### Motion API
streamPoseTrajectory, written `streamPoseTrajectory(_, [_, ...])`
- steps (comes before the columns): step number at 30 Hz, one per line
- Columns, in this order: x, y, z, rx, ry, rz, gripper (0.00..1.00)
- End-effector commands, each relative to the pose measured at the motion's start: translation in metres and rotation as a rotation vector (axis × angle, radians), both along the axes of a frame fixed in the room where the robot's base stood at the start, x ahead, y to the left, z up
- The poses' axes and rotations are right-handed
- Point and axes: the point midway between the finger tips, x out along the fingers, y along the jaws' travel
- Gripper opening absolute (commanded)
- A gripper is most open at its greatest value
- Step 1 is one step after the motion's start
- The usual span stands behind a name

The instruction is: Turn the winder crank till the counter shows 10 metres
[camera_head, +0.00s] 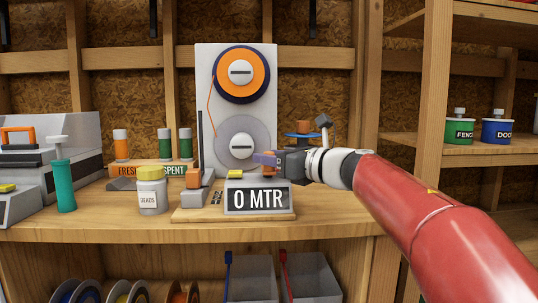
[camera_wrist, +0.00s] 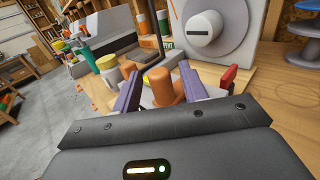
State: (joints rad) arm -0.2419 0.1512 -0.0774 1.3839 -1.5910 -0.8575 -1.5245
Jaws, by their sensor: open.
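My gripper (camera_head: 266,159) is in front of the lower reel, just above the counter. In the wrist view my gripper (camera_wrist: 161,84) has its purple fingers apart. An orange upright knob (camera_wrist: 164,86), apparently the crank handle, stands between them. Contact with the fingers cannot be told. The rest of the crank is mostly hidden by the gripper.
A yellow-lidded jar (camera_head: 152,190) and a grey block with an orange top (camera_head: 194,186) stand left of the counter. A teal pump bottle (camera_head: 64,178) is farther left. A FRESH/SPENT rack (camera_head: 150,171) stands behind.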

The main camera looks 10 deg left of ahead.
Motion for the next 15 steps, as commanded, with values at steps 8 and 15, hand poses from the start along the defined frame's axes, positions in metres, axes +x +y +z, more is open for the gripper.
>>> streamPoseTrajectory(8, [0.0056,0.0094,0.0000,0.001,0.000,-0.001,0.43])
streamPoseTrajectory(15, [0.0055,0.0090,-0.0002,0.002,0.001,-0.001,0.29])
